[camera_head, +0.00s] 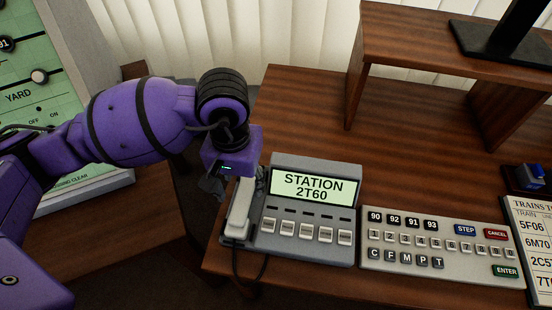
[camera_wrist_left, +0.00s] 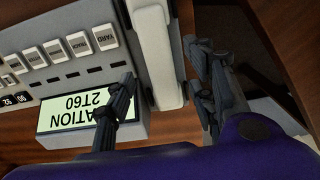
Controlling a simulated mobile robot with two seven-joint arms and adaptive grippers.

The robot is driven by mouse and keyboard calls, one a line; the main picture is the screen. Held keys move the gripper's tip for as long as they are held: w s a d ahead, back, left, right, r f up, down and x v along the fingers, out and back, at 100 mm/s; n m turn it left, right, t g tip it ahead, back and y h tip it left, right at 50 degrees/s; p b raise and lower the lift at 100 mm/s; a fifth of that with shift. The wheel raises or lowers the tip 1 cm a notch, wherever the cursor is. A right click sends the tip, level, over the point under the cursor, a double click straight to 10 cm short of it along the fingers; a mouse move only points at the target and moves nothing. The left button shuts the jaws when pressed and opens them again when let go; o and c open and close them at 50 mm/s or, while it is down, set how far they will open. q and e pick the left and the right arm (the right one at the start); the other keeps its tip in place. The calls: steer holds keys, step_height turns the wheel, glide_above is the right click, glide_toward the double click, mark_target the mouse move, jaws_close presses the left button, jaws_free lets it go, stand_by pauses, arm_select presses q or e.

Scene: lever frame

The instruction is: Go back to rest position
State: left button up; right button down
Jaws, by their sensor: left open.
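My left gripper (camera_head: 232,183) hangs over the left end of a grey phone console (camera_head: 310,217), at the upper part of its white handset (camera_head: 239,210). The handset rests in its place on the console. In the left wrist view my left gripper (camera_wrist_left: 165,92) has its fingers spread wide, with the white handset (camera_wrist_left: 154,50) showing between them. Nothing is gripped; whether a finger touches the console cannot be told. The console's screen (camera_head: 312,187) reads "STATION 2T60". My right gripper is not in view.
A keypad (camera_head: 440,250) with lettered and numbered keys lies right of the console. A train list (camera_head: 530,240) is at the right edge. A wooden shelf (camera_head: 450,40) stands behind. A green "YARD" panel (camera_head: 35,85) is at the left. The desk behind the console is clear.

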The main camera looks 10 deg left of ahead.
arm_select(q)
step_height(320, 180, up, 6)
stand_by(0.8)
